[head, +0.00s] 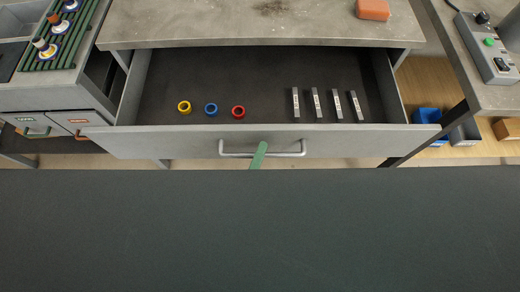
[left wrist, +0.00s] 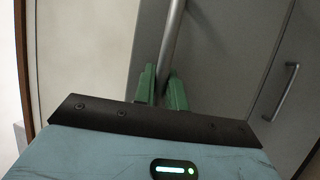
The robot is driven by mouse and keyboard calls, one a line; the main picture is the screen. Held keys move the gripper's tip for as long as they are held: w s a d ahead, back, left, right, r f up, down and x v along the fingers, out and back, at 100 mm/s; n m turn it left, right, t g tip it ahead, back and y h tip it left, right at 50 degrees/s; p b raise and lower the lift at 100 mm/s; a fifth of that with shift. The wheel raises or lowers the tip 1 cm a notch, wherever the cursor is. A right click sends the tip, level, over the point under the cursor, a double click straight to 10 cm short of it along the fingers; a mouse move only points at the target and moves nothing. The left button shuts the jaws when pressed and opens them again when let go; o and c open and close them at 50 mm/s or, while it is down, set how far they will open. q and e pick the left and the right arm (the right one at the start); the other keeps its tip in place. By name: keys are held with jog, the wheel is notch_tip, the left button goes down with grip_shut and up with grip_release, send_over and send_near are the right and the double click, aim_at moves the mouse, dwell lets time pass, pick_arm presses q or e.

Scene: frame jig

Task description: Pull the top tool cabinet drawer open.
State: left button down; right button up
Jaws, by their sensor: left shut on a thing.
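The wide grey drawer (head: 185,143) stands well open under the grey worktop, its dark inside in plain view. Its pale bar handle (head: 288,154) runs along the middle of the front. My left gripper (head: 259,155) is at the handle, with a green finger showing across the bar. In the left wrist view the green fingers (left wrist: 161,86) sit on either side of the handle bar (left wrist: 173,35), shut on it. The lower part of the head view is covered by a dark surface that hides most of the left arm. My right gripper is not in view.
Yellow (head: 184,107), blue (head: 211,110) and red (head: 238,112) rings and several grey bars (head: 316,104) lie in the drawer. An orange block (head: 372,9) is on the worktop. A side bench with a control box (head: 487,48) stands right, a green rack (head: 60,35) left.

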pick_arm(q)
jog(key=c, duration=1.5)
grip_release()
jog(key=shift+o, duration=0.2)
jog(key=b+v, duration=0.1)
jog(key=v, duration=0.6)
jog(key=shift+s+a, duration=0.15)
jog(key=shift+s, duration=0.25)
jog(key=shift+f, duration=0.1)
